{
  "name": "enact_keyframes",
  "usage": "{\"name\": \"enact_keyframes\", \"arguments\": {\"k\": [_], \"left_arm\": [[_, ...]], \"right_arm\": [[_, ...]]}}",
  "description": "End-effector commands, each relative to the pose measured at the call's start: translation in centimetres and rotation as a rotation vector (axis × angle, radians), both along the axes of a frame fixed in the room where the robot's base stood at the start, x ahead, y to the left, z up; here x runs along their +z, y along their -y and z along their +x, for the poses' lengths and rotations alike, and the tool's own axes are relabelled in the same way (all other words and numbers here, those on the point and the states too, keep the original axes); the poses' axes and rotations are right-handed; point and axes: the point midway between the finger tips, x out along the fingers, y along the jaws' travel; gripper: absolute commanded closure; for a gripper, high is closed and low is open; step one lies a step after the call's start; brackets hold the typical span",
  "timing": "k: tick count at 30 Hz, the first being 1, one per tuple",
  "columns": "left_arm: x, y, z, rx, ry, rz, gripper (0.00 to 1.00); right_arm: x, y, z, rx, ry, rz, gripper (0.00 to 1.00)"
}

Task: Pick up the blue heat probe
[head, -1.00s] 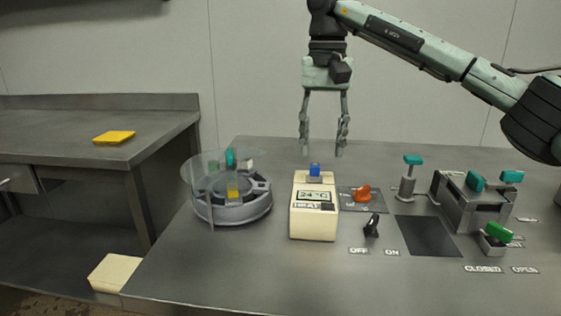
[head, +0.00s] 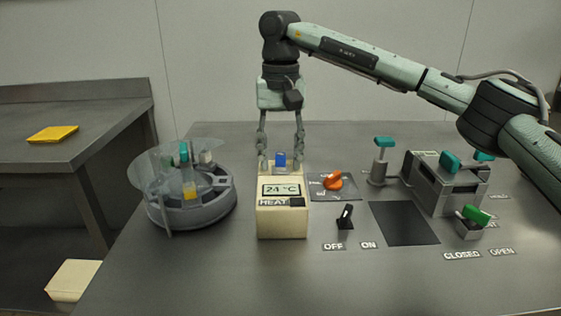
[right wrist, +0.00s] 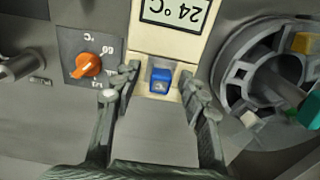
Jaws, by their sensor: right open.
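The blue heat probe (head: 281,160) stands upright on top of the cream heat unit (head: 283,222), whose display reads 24 °C. My right gripper (head: 281,166) is open, with its fingers pointing down on either side of the probe. In the right wrist view the blue probe (right wrist: 160,80) lies between the two spread fingertips (right wrist: 163,82), with a gap on each side. I see no contact. My left gripper is not in view.
A round grey device with a clear cover (head: 190,205) stands left of the heat unit. An orange knob (head: 333,180), a black switch (head: 345,217), a teal-handled post (head: 381,160) and a grey box with teal handles (head: 440,185) stand to the right. The front of the table is clear.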

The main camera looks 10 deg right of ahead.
Motion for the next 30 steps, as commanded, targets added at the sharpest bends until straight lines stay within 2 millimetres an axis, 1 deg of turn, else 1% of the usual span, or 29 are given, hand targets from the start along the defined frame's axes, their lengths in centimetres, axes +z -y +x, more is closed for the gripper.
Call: {"name": "enact_keyframes", "arguments": {"k": [5,6,16,26,30], "left_arm": [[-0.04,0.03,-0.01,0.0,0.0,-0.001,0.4],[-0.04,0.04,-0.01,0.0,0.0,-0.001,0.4],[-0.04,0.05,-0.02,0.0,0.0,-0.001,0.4],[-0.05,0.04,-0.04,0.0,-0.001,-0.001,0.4],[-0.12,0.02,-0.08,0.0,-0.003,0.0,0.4]], "right_arm": [[-0.06,0.01,0.02,0.0,0.001,0.0,0.57],[-0.05,0.01,0.02,0.0,0.001,0.0,0.58],[-0.02,0.02,0.03,-0.001,0.001,0.0,0.99],[0.07,0.01,0.03,0.0,0.001,0.0,1.0],[0.74,-0.02,0.07,-0.001,0.002,0.002,1.0]]}}
